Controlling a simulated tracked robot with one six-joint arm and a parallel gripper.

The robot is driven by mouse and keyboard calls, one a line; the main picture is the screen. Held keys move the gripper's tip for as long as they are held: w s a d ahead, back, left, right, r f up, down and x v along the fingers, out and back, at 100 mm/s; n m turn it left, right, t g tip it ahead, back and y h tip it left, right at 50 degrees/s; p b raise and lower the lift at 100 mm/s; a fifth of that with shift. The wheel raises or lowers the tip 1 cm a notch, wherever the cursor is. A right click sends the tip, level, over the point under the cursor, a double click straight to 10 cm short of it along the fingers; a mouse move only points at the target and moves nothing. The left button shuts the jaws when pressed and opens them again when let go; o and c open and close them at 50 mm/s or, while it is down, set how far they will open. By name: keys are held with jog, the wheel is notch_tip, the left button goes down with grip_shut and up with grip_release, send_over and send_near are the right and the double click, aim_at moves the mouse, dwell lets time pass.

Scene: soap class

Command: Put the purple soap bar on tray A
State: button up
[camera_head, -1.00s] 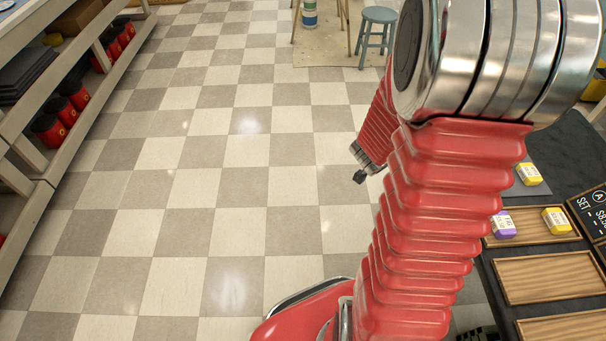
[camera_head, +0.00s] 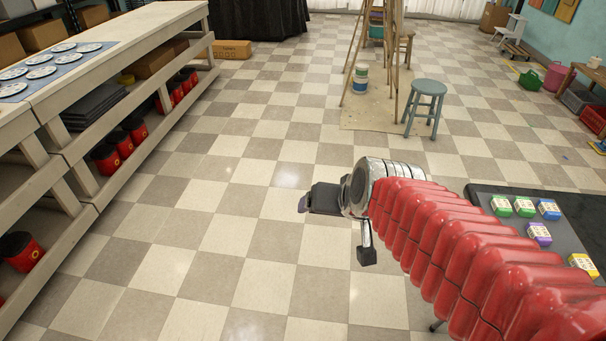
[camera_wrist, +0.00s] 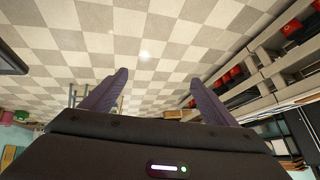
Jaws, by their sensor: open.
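A purple soap bar (camera_head: 540,234) with a pale label lies on a grey mat (camera_head: 565,244) on the dark table at the right of the head view. My gripper (camera_head: 308,202) is far to its left, over the open floor, and is small and seen from the side there. In the wrist view my gripper (camera_wrist: 155,92) has its two dark fingers wide apart, with only floor between them. It holds nothing. Tray A is not in view now; my red arm crosses the lower right.
Two green bars (camera_head: 512,206), a blue bar (camera_head: 548,209) and a yellow bar (camera_head: 583,265) share the mat. A shelf (camera_head: 112,108) runs along the left. A stool (camera_head: 427,100) and easel (camera_head: 375,50) stand behind. The floor between is clear.

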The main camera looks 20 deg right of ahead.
jog(key=s+a+r+n+g, duration=0.1)
jog(key=s, duration=0.4)
jog(key=s+a+r+n+g, duration=0.1)
jog(key=s+n, duration=0.1)
jog(key=s, duration=0.3)
jog(key=shift+s+a+r+n, duration=0.2)
jog(key=shift+a+r+n, duration=0.1)
jog(key=shift+a, duration=0.05)
